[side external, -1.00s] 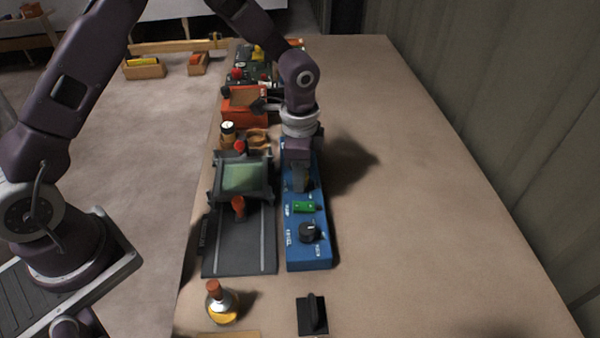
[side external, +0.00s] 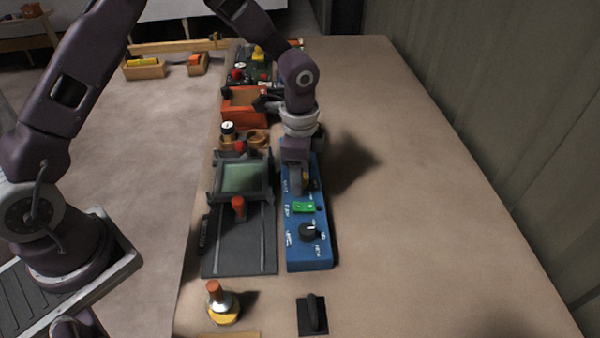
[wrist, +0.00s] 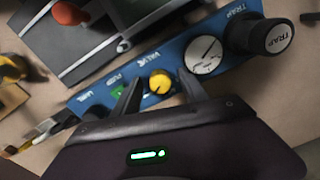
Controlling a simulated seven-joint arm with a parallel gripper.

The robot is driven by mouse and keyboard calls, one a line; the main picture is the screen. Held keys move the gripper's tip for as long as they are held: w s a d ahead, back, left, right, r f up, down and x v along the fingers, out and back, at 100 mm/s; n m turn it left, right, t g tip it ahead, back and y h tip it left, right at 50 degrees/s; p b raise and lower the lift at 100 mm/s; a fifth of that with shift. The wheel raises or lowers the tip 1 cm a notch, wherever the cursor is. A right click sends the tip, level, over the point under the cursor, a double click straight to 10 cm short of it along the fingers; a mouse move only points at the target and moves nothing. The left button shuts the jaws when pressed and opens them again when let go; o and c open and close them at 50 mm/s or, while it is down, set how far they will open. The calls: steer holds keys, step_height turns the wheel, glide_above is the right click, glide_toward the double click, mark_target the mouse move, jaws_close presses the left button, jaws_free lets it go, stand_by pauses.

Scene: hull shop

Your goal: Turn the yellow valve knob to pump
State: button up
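The yellow valve knob (wrist: 159,82) sits on the blue panel (wrist: 90,95), below the printed word VALVE in the wrist view. It shows a dark pointer mark; which label it faces is too small to tell. In the side external view only a bit of the knob (side external: 306,179) shows beside my gripper (side external: 297,184); the same blue panel (side external: 310,256) runs toward the camera. In the wrist view, my gripper (wrist: 159,80) is open, its dark fingers on either side of the knob, with gaps visible. Contact is not visible.
A round gauge (wrist: 203,55) and a black TRAP knob (wrist: 262,37) stand close to the right finger. A green switch (side external: 304,207) and a black knob (side external: 308,231) are nearer the camera. A framed screen (side external: 241,178) stands left. The right table side is clear.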

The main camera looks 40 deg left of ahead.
steer(key=shift+r, duration=0.1)
step_height(320, 180, up, 7)
steer(key=shift+s+f, duration=0.1)
steer(key=shift+f, duration=0.05)
steer(key=shift+s+r, duration=0.1)
steer(key=shift+r, duration=0.3)
steer(key=s+a+r+n+t, duration=0.1)
steer(key=s+a+r+n, duration=0.2)
steer(key=s+r, duration=0.4)
steer(key=s+a+r+n+t, duration=0.2)
steer(key=s+a+r+n, duration=0.1)
steer(key=s+r, duration=0.4)
steer(key=s+r+n+t, duration=0.2)
steer(key=s+n, duration=0.4)
steer(key=s, duration=0.5)
steer(key=shift+s+a, duration=0.3)
steer(key=shift+s, duration=0.05)
